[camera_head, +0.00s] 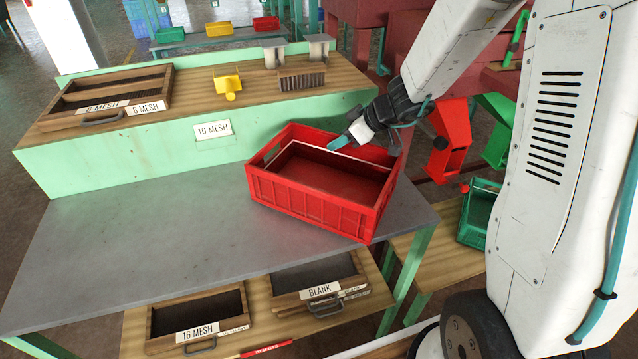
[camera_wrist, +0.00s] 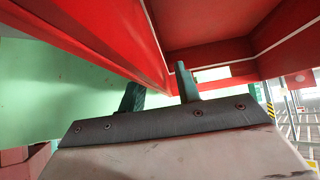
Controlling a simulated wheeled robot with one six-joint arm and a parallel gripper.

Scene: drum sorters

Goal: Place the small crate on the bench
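The small crate (camera_head: 312,204) is red, open-topped and looks empty. It is at the right end of the grey bench top (camera_head: 150,250), turned at an angle. I cannot tell whether its base rests on the bench or is slightly above. My gripper (camera_head: 346,141) reaches from the right to the crate's far wall. In the wrist view, my gripper's two dark green fingers (camera_wrist: 160,92) stand on either side of the crate's red wall (camera_wrist: 125,45), close against it, and look shut on it. The fingertip outside the wall is hidden in the head view.
A green raised shelf (camera_head: 120,160) marked 10 MESH stands behind the crate, with a sieve tray (camera_head: 160,87), a yellow scoop (camera_head: 228,84), a brush (camera_head: 301,81) and metal cups. Labelled trays (camera_head: 198,318) sit below. The bench's left part is clear.

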